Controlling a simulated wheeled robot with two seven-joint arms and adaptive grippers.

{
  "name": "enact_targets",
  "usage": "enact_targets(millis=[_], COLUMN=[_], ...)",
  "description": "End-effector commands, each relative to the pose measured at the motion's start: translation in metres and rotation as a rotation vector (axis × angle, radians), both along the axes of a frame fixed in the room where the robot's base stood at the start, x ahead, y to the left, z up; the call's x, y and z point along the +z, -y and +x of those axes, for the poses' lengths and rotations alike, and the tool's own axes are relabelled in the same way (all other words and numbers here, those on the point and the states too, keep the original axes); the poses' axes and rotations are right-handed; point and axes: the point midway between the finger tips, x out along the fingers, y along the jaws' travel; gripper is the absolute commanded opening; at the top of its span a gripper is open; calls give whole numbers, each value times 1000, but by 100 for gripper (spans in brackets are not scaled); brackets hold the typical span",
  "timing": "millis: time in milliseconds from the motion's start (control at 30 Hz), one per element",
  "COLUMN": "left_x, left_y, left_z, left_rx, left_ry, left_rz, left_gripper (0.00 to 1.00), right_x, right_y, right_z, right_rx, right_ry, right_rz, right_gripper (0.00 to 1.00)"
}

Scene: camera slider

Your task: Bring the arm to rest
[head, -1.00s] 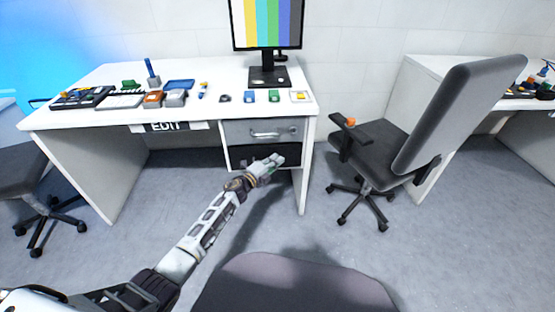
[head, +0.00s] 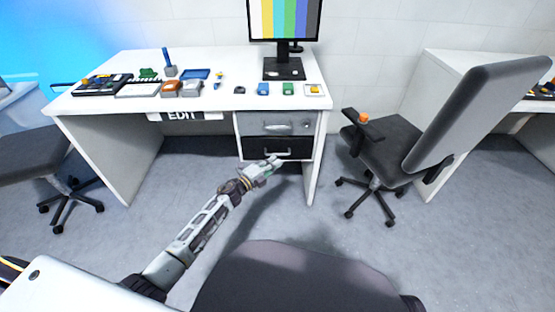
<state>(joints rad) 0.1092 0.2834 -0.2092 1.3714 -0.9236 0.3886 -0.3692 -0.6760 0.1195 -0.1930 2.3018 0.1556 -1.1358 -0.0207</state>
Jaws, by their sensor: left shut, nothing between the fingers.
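My left arm comes in from the lower left, and my left gripper (head: 270,164) is shut and empty. It is in front of the lower dark drawer (head: 277,146) of the white desk (head: 90,128), close to the drawer's handle; I cannot tell whether they touch. The upper grey drawer (head: 262,123) looks closed. The lower drawer also looks closed or nearly so. My right gripper does not show.
A grey office chair (head: 385,155) with an orange thing on its armrest stands right of the desk. Another chair (head: 40,155) is at the left. A monitor (head: 285,22) and several small items stand on the desk.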

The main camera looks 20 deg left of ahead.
Motion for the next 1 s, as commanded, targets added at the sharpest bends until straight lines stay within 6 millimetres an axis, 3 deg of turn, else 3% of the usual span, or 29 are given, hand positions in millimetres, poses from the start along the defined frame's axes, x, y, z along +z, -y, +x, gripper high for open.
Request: enact_targets(millis=[733,1000], left_x=[0,6], left_y=[-3,-9], left_z=[-5,-7], left_rx=[2,79], left_ry=[0,-27], left_rz=[-1,-58], left_gripper=[0,0], right_x=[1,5], right_y=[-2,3], right_z=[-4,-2], right_rx=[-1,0], right_ry=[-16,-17], right_rz=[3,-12], right_gripper=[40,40])
